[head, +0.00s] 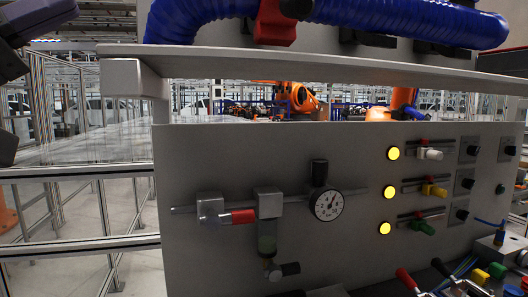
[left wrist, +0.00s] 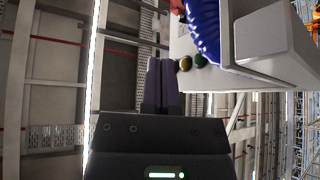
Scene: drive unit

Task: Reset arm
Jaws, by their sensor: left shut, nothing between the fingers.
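In the left wrist view my left gripper (left wrist: 162,85) is shut, its two dark fingers side by side with nothing between them. It points at open space, apart from the drive unit, whose pale housing (left wrist: 262,45) is at the upper right. In the head view, dark parts of my left arm show at the upper left edge, clear of the grey panel (head: 180,230). My right gripper is in neither view.
A pale shelf (head: 300,65) juts above the panel, with a blue corrugated hose (head: 390,22) over it. The panel carries a gauge (head: 327,205), a red-ended valve (head: 242,216), yellow lamps (head: 389,191) and coloured levers. Metal railing (head: 80,243) stands left.

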